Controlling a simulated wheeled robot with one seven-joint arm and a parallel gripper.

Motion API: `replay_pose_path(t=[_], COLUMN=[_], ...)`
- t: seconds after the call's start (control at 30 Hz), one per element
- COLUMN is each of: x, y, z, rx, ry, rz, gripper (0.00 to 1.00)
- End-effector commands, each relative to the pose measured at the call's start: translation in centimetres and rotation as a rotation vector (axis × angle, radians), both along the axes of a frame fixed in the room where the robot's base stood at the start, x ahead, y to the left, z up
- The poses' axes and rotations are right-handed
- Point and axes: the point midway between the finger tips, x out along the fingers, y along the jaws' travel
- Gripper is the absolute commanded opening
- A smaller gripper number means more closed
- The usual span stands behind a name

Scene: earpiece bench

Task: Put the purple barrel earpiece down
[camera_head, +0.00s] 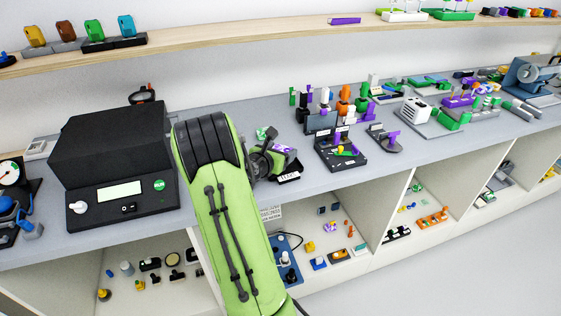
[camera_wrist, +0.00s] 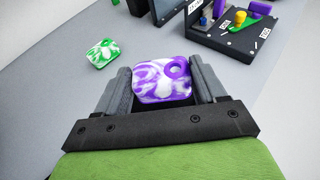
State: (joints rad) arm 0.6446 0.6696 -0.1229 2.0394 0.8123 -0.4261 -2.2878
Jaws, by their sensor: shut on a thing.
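My gripper (camera_wrist: 163,90) is shut on the purple barrel earpiece (camera_wrist: 163,80), a purple-and-white marbled piece with a round hole at its upper right. Dark grey fingers press on its left and right sides. In the head view the earpiece (camera_head: 281,149) shows at the tip of my gripper (camera_head: 272,160), over the bench, partly hidden by my arm. A green-and-white marbled piece (camera_wrist: 103,54) lies on the bench to the left of my gripper in the wrist view, apart from it. I cannot tell whether the held earpiece touches the bench.
A black stand (camera_head: 341,152) with coloured parts is to the right of my gripper. A black box machine (camera_head: 115,165) stands at the left. The grey bench (camera_wrist: 60,110) is bare around the green piece. The bench's front edge drops to open shelves.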

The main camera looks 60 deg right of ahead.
Motion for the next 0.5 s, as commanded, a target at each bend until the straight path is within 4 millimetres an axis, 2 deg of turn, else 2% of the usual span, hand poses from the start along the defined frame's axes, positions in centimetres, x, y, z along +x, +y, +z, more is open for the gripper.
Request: replay_pose_path(t=[0.03,0.1,0.5], x=[0.0,0.0,0.0], y=[0.0,0.0,0.0], z=[-1.4,-2.5,-2.9], rx=[0.003,0.001,0.000], ry=[0.003,0.002,0.002], rz=[0.000,0.000,0.001], gripper=[0.39,0.39,0.39])
